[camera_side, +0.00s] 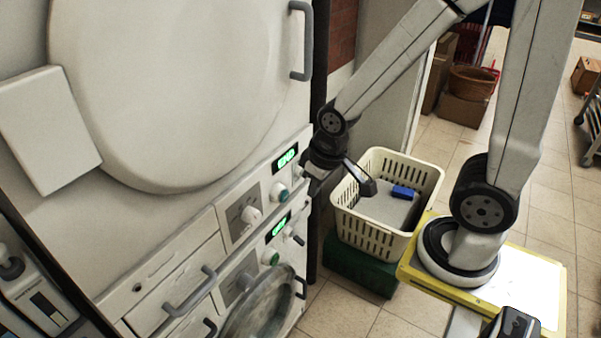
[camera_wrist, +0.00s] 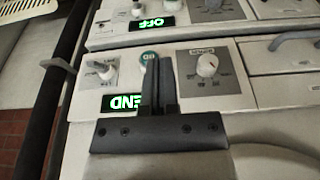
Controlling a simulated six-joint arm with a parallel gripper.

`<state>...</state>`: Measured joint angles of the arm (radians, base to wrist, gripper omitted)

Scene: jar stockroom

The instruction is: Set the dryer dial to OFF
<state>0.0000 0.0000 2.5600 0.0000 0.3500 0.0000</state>
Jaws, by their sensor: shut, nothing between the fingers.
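The dryer dial may be the white knob (camera_side: 251,214) on the upper control panel; it also shows in the wrist view (camera_wrist: 207,65), right of the fingers. Its markings are too small to read. This panel's lit green display (camera_wrist: 122,102) appears upside down and seems to read END. A teal button (camera_wrist: 148,56) is partly behind the fingers. A similar lower panel has a display (camera_wrist: 158,21) reading OFF and its own dial (camera_wrist: 212,5). My gripper (camera_wrist: 160,62) is shut and empty in front of the upper panel; in the side view my gripper (camera_side: 309,184) is right of the panel.
The large round white door (camera_side: 165,90) is above the upper panel, with a handle (camera_side: 301,40). A drawer handle (camera_side: 190,300) and a round glass door (camera_side: 258,310) are below. A cream basket (camera_side: 345,215) with a blue item (camera_side: 402,192) stands right of the machines.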

